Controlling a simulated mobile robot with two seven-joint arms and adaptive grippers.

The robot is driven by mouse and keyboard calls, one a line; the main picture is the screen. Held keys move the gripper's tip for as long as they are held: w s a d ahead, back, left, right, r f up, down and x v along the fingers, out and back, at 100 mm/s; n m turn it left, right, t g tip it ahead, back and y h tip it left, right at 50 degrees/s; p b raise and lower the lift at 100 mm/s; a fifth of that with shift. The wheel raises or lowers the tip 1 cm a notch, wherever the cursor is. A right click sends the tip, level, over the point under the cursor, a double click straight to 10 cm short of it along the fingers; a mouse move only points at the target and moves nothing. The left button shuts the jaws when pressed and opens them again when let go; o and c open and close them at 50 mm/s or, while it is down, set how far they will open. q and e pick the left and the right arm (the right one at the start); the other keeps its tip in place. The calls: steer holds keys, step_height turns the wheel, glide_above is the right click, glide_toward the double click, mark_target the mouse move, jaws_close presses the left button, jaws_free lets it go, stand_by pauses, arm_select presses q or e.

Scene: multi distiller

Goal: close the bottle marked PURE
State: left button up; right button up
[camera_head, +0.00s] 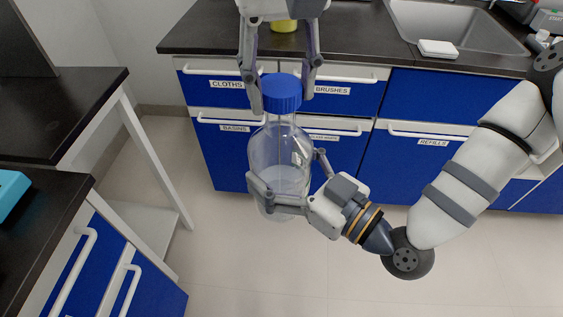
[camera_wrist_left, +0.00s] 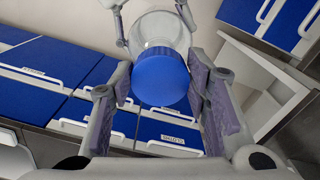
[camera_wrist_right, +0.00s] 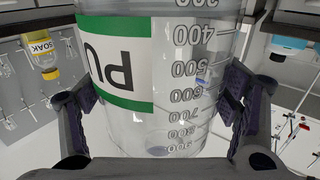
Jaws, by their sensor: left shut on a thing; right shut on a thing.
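The clear bottle (camera_head: 288,150) hangs upright in front of the drawers. In the right wrist view the bottle (camera_wrist_right: 175,120) shows a green-and-white label (camera_wrist_right: 115,62) with the letters "PU", upside down, and volume marks. A blue cap (camera_head: 281,93) sits at the top of its neck; whether it is fully screwed down I cannot tell. My left gripper (camera_head: 282,99) comes from above with its fingers on both sides of the cap, shut on it. The left wrist view shows the cap (camera_wrist_left: 160,78) between the fingers. My right gripper (camera_head: 290,183) is shut around the bottle's body from the right.
A dark counter (camera_head: 355,35) with a sink (camera_head: 465,28), a white block (camera_head: 438,48) and a yellow item (camera_head: 284,25) lies behind. Blue drawers (camera_head: 345,95) are below it. Another counter (camera_head: 40,225) with a teal object (camera_head: 10,192) is at left. The floor below is clear.

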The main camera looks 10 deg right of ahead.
arm_select(q)
steer(key=shift+s, duration=0.1)
stand_by(0.5)
steer(key=shift+f, duration=0.85)
steer(key=shift+f, duration=0.5)
